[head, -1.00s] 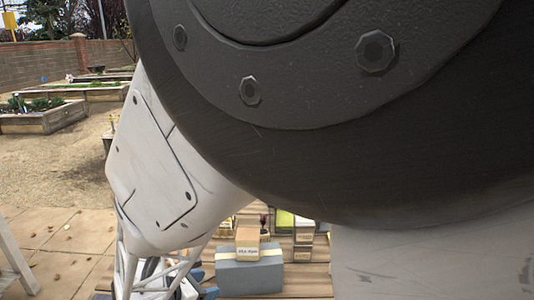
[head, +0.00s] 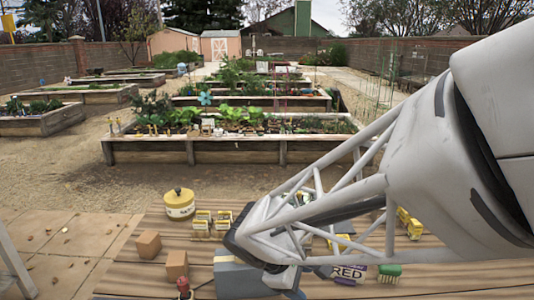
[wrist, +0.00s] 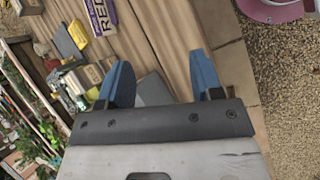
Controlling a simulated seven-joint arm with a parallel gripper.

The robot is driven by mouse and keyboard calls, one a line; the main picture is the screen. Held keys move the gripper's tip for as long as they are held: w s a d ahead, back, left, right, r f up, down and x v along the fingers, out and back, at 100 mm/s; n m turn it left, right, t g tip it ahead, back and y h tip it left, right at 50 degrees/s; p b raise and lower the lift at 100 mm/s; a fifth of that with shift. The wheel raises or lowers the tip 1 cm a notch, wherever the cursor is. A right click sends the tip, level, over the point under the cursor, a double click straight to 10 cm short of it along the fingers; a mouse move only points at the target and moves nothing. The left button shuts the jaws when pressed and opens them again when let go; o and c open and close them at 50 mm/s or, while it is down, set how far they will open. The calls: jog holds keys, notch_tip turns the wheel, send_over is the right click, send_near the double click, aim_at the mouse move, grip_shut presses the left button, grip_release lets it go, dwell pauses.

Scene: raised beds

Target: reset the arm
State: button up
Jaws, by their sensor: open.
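My gripper (wrist: 162,80) is open, its two blue fingers spread wide with nothing gripped between them. Beyond the fingers in the wrist view are wooden planks and part of a grey-blue box (wrist: 153,90). In the head view my white lattice arm reaches down leftward over the wooden table. The fingertips are mostly hidden there behind the arm and the frame's lower edge. The grey-blue box also shows in the head view (head: 228,279), partly behind my arm.
The table holds a yellow lidded pot (head: 179,205), yellow packets (head: 201,224), small cardboard boxes (head: 148,244), a box marked RED (head: 348,273) and a green-topped item (head: 389,272). Raised beds (head: 240,150) stand beyond. A pink object (wrist: 270,9) shows in the wrist view.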

jog(key=s+d+r+m+t+y, duration=0.1)
jog(key=s+d+r+m+y, duration=0.5)
jog(key=s+d+m, duration=0.5)
notch_tip(320, 180, up, 3)
jog(key=shift+s+d+f+m, duration=0.2)
jog(key=shift+s+m, duration=0.45)
jog(key=shift+m, duration=0.55)
